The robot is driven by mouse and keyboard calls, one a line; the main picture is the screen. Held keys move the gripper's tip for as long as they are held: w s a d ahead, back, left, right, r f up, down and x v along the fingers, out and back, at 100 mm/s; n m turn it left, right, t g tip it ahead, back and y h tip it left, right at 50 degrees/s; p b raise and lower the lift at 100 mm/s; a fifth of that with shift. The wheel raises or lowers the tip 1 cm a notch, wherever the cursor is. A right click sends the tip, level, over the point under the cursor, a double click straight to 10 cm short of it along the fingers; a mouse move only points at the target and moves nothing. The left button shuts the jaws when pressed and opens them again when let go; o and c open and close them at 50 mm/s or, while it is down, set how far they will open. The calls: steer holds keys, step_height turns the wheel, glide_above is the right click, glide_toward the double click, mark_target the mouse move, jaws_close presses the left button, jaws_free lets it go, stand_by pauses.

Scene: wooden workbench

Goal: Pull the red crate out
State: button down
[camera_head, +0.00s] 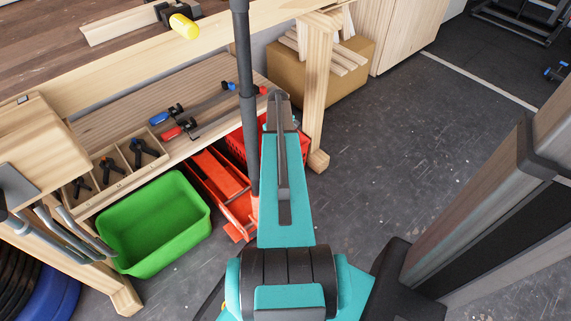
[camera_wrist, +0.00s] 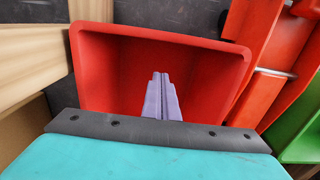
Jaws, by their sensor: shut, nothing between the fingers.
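The red crate (camera_head: 237,146) sits on the floor under the workbench, partly hidden behind my arm in the head view. In the wrist view the red crate (camera_wrist: 108,75) fills the middle, seen from above into its open inside, which looks empty. My gripper (camera_wrist: 161,76) shows there as two purple fingers pressed together, with nothing between them. They appear over the crate's opening. I cannot tell whether they touch its walls. The fingers are hidden in the head view.
A red floor jack (camera_head: 216,177) lies close left of the crate, and a green crate (camera_head: 155,226) stands further left. A wooden bench leg (camera_head: 318,95) and a cardboard box (camera_head: 335,80) stand to the right. Open grey floor (camera_head: 400,150) lies to the right.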

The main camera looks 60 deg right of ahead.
steer(key=shift+f, duration=0.1)
steer(key=f+b, duration=0.1)
steer(key=f, duration=0.2)
steer(key=f+b, duration=0.2)
steer(key=f, duration=0.1)
steer(key=s+f+b, duration=0.1)
steer(key=f, duration=0.3)
steer(key=shift+a+b, duration=0.15)
steer(key=shift+b, duration=0.2)
steer(key=shift+s+a+r+b, duration=0.15)
steer(key=shift+s+b, duration=0.1)
steer(key=shift+s, duration=0.25)
steer(key=shift+s+a+f+b, duration=0.1)
steer(key=shift+s+a+b, duration=0.1)
steer(key=shift+s, duration=0.3)
steer(key=shift+s+a+r+b, duration=0.1)
steer(key=shift+s+b, duration=0.15)
steer(key=shift+s, duration=0.25)
